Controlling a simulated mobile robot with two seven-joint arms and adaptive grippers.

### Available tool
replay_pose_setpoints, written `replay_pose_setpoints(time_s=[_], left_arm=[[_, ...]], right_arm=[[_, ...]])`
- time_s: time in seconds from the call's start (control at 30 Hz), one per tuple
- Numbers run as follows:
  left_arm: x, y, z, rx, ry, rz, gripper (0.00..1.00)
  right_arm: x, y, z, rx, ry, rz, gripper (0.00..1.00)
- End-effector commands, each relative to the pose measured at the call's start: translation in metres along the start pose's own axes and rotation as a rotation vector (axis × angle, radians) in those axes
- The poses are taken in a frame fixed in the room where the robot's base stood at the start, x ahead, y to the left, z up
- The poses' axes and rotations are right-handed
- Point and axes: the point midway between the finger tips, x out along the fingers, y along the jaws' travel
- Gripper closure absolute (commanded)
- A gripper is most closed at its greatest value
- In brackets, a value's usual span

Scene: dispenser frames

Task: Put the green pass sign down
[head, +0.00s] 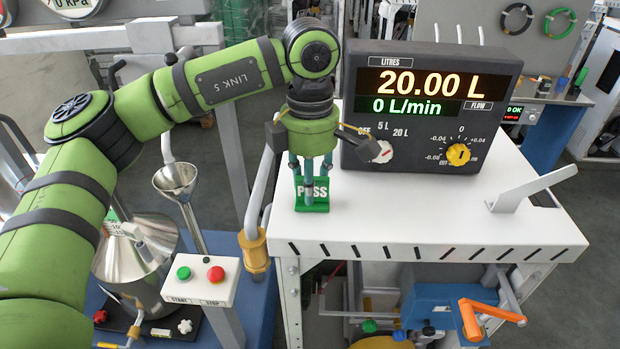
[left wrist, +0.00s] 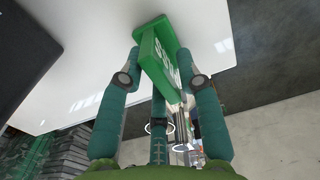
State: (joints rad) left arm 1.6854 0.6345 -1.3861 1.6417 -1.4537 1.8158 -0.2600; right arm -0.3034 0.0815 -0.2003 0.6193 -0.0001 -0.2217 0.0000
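The green pass sign (head: 312,194), with white lettering, stands upright at the front left of the white table top (head: 420,215). Its broad green foot rests on the surface. My left gripper (head: 311,178) points down over it, with its teal fingers around its upper part. In the left wrist view the sign (left wrist: 156,58) shows between the spread fingers of my left gripper (left wrist: 162,75). A third finger is partly hidden by the sign. My right gripper is out of view.
A dark dispenser display (head: 435,62) reading 20.00 L stands close behind my gripper. A white bracket (head: 530,190) is on the right of the table. A start/stop box (head: 200,280) and a metal funnel (head: 176,182) are at left. The table's middle is clear.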

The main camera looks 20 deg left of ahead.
Motion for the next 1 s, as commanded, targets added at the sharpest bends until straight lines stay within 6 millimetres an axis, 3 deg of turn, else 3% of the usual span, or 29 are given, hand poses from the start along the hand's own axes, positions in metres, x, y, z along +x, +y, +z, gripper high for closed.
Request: replay_pose_setpoints(time_s=[0.4,0.47,0.77,1.0], left_arm=[[-0.006,0.0,0.0,0.0,0.0,0.001,0.58],[-0.011,0.001,0.001,0.0,-0.001,0.005,0.58],[-0.075,0.0,0.001,0.0,-0.003,0.004,0.58],[-0.115,0.0,0.0,-0.001,0.001,0.003,0.58]], right_arm=[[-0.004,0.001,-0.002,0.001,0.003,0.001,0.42],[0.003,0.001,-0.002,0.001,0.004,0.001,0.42],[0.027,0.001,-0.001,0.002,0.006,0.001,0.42],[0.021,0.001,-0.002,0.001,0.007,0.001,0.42]])
